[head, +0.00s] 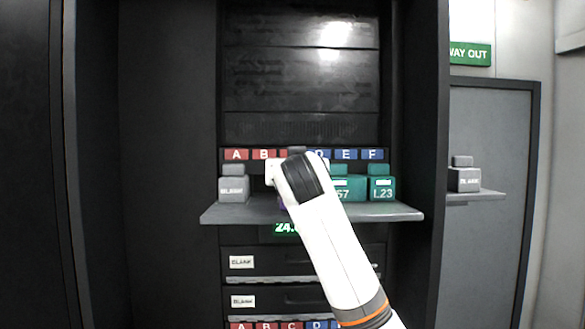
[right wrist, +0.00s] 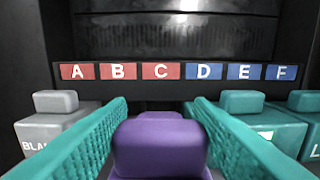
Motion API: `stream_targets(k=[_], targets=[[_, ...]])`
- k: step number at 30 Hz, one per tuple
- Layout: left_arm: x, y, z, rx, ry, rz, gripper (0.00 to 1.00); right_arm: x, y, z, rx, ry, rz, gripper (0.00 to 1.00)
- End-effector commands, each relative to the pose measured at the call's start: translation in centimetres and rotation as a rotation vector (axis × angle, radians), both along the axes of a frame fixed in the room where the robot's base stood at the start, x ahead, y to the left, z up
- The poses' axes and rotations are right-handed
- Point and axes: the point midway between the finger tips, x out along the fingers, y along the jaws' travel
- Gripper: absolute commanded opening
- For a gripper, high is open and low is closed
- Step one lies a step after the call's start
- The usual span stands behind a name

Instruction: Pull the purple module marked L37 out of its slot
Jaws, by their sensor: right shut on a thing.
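The purple module (right wrist: 160,148) fills the bottom middle of the right wrist view, under the red and blue letter labels. My right gripper (right wrist: 160,108) is shut on its raised purple block, with one teal ribbed finger on each side. My left gripper is in neither view.
A grey blank module (head: 233,189) stands left on the grey shelf (head: 225,214). Teal modules stand to the right, one marked L23 (head: 382,189). A label row A to F (right wrist: 160,71) runs behind. Another grey module (head: 464,179) sits on a side ledge (head: 480,196) at right.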

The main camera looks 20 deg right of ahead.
Motion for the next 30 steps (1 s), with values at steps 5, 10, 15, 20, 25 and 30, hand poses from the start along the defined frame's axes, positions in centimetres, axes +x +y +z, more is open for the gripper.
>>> stream_targets(k=[5, 10, 15, 20, 25, 30], targets=[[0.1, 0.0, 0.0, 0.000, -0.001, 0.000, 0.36, 0.0, 0.0, 0.1, 0.000, -0.003, -0.001, 0.18], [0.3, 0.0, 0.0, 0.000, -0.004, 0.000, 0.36, 0.0, 0.0, 0.1, 0.000, -0.002, -0.001, 0.72], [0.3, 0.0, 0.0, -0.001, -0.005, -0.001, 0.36, 0.0, 0.0, 0.1, 0.000, -0.002, 0.000, 0.72], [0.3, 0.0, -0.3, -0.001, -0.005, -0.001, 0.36, -0.3, 0.1, 0.0, 0.000, -0.002, 0.000, 0.72], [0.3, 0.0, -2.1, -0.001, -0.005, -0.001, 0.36, -2.2, 0.7, -0.4, 0.000, -0.007, 0.003, 0.72], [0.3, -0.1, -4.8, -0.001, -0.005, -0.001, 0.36, -5.8, 1.7, -0.5, 0.001, -0.009, 0.004, 0.72]])
